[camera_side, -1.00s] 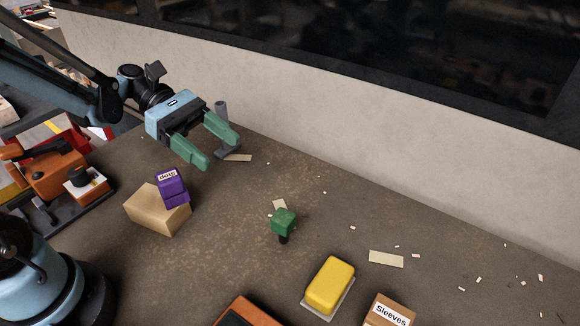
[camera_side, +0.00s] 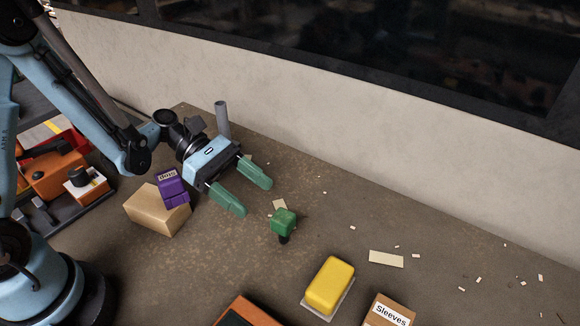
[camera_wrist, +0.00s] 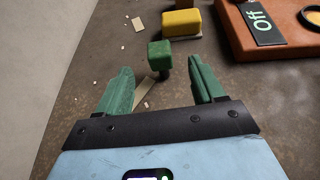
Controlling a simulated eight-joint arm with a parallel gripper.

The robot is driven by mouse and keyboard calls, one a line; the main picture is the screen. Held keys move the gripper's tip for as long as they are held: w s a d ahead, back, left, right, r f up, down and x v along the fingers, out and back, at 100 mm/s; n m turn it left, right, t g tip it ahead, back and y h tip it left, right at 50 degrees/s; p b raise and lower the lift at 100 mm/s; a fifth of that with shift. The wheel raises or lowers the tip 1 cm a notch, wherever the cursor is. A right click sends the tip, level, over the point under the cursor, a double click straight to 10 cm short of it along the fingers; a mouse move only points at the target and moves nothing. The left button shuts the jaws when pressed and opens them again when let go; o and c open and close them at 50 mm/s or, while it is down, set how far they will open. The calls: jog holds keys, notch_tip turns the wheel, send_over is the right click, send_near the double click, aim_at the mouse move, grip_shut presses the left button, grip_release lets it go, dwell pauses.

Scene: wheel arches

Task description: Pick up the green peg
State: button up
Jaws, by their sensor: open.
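The green peg (camera_side: 283,222) has a block-like green head on a short dark stem and stands on the worktop in the side view. In the wrist view the peg (camera_wrist: 160,55) shows ahead of my fingers, roughly in line with the gap between them. My gripper (camera_side: 249,194) is open and empty, with green fingers spread wide, just left of the peg and apart from it. In the wrist view my gripper (camera_wrist: 161,80) also shows nothing between its fingertips except worktop and a pale scrap behind.
A yellow block (camera_side: 330,284) on a pale base lies beyond the peg, near a box marked Sleeves (camera_side: 388,311). A purple box (camera_side: 172,188) sits on a cardboard box (camera_side: 156,212) at left. A grey post (camera_side: 222,118) stands behind my gripper. The wall bounds the back.

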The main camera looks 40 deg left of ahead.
aim_at(281, 215)
jog(key=x, duration=0.5)
jog(key=shift+w+d+r, duration=0.1)
jog(key=c, duration=1.2)
